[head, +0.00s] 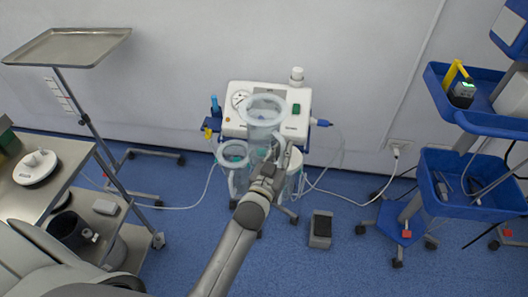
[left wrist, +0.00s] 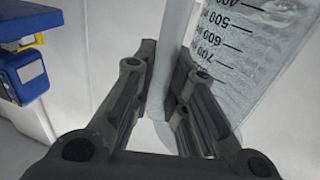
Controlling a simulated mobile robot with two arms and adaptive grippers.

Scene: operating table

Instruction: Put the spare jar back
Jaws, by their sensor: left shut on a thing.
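A clear open-topped jar (head: 265,112) with a pale rim shows in front of the white suction unit (head: 296,97). My left gripper (head: 268,172) is just below it, shut on its pale handle. In the left wrist view the jar (left wrist: 250,60) has volume marks, and the handle strip (left wrist: 172,65) is between the fingers (left wrist: 168,90). A second jar (head: 235,155) with a pale rim stands at the unit's left side. A white-topped jar (head: 292,160) is at its right, partly hidden by my gripper. My right gripper is out of view.
A tray stand (head: 70,47) and a steel table (head: 50,165) are at the left. A blue cart (head: 470,190) stands at the right. A foot pedal (head: 320,229) and white cables lie on the blue floor near the unit.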

